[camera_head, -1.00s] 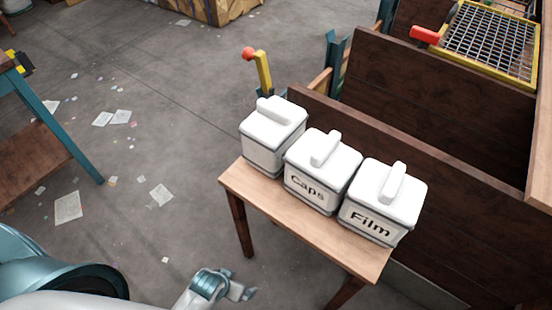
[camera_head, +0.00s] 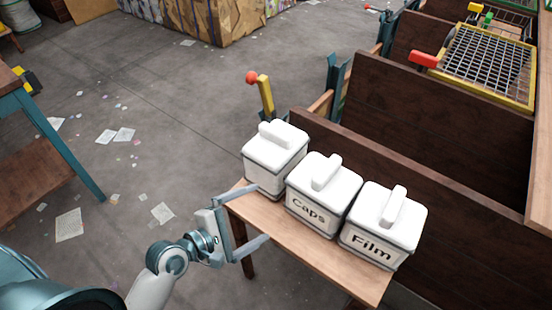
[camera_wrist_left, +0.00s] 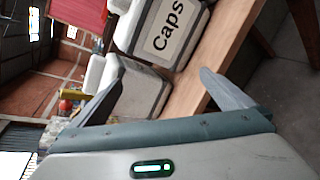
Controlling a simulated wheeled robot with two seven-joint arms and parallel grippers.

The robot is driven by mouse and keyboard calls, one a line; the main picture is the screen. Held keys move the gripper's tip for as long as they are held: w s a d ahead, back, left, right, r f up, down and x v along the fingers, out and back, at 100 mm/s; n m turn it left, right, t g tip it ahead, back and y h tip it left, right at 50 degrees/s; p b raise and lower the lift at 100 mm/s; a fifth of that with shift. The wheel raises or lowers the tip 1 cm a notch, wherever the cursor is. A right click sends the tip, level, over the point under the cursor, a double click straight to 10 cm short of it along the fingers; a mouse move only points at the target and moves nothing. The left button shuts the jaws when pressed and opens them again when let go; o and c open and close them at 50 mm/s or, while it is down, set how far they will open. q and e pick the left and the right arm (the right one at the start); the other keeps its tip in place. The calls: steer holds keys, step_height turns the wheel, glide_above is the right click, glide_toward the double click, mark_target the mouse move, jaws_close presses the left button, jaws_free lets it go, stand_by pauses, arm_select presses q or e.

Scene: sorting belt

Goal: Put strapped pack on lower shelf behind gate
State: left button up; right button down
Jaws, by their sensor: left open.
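No strapped pack can be made out in these views. A yellow-framed mesh panel with a red handle (camera_head: 490,65), which may be the gate, lies at the upper right by dark wooden boards; no lower shelf shows clearly behind it. My left gripper (camera_head: 262,214) is open and empty at the left end of a small wooden table (camera_head: 275,228), its fingers pointing toward the nearest white canister (camera_head: 275,158). In the left wrist view, the open fingers (camera_wrist_left: 162,80) spread before the table edge and canisters. My right gripper is out of view.
A "Caps" canister (camera_head: 322,195) and a "Film" canister (camera_head: 383,225) stand beside the first one. A red-knobbed yellow lever (camera_head: 264,92) rises behind. Dark boards (camera_head: 430,120) wall the right side. Papers litter the open floor at left.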

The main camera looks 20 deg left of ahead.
arm_select(q)
steer(key=w+a+r+n+t, duration=0.5)
steer(key=a+r+n, duration=0.1)
steer(key=n, duration=0.6)
steer(key=shift+w+a+r+n+y, duration=0.2)
steer(key=shift+w+r+n+y, duration=0.15)
steer(key=shift+r, duration=0.55)
steer(key=p, duration=0.3)
glide_toward(274, 138)
steer(key=x, duration=0.5)
steer(key=shift+w, duration=0.3)
steer(key=shift+w+d, duration=0.2)
steer(key=shift+w, duration=0.2)
